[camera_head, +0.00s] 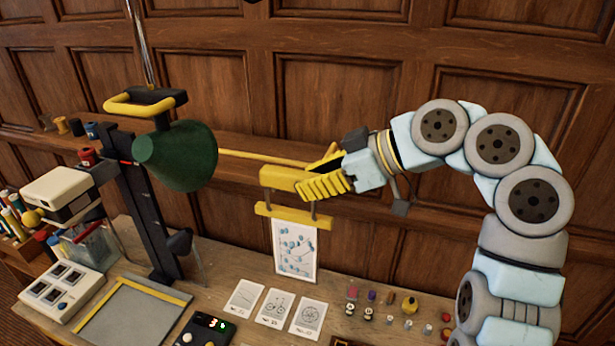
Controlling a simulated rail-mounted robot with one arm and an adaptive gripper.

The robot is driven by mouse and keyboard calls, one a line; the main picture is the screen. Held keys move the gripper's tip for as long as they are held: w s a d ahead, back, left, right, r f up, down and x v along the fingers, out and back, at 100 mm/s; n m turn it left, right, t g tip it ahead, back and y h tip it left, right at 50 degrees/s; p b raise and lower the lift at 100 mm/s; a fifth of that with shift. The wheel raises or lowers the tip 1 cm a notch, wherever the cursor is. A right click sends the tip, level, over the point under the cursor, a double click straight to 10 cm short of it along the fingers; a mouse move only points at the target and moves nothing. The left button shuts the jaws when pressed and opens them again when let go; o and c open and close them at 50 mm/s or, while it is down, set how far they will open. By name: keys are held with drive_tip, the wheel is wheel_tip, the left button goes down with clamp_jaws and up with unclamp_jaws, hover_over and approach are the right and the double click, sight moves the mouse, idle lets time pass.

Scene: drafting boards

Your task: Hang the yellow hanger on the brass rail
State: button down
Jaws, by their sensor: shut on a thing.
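The yellow hanger (283,178) has a thick upper block, grey uprights and a lower yellow bar. A white sheet (295,250) with blue dots hangs from the lower bar. My gripper (320,178), with ribbed yellow fingers, is shut on the right end of the upper block. The fingers hide that end. The brass rail (255,156) runs from behind the green lamp shade towards my gripper, just above the upper block in the picture. Its right part is hidden behind my gripper. I cannot tell whether the hanger touches the rail.
The green lamp (178,155) on a dark post stands left of the hanger. Below lie several picture cards (275,308), a dark device (205,330) with a lit display, and small figures (408,305). A wood-panelled wall (330,50) is behind.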

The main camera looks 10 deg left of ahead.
drive_tip(key=shift+w+d+r+p, duration=0.1)
drive_tip(key=shift+w+p, duration=0.45)
drive_tip(key=shift+w, duration=0.05)
drive_tip(key=shift+w+d+r+p, duration=0.1)
drive_tip(key=shift+w+p, duration=0.4)
drive_tip(key=shift+w, duration=0.05)
drive_tip(key=p, duration=0.7)
hover_over(302, 163)
drive_tip(key=shift+f, duration=0.1)
idle(0.5)
drive_tip(key=shift+w, duration=0.1)
drive_tip(key=shift+f+b, duration=0.8)
drive_tip(key=shift+f, duration=0.45)
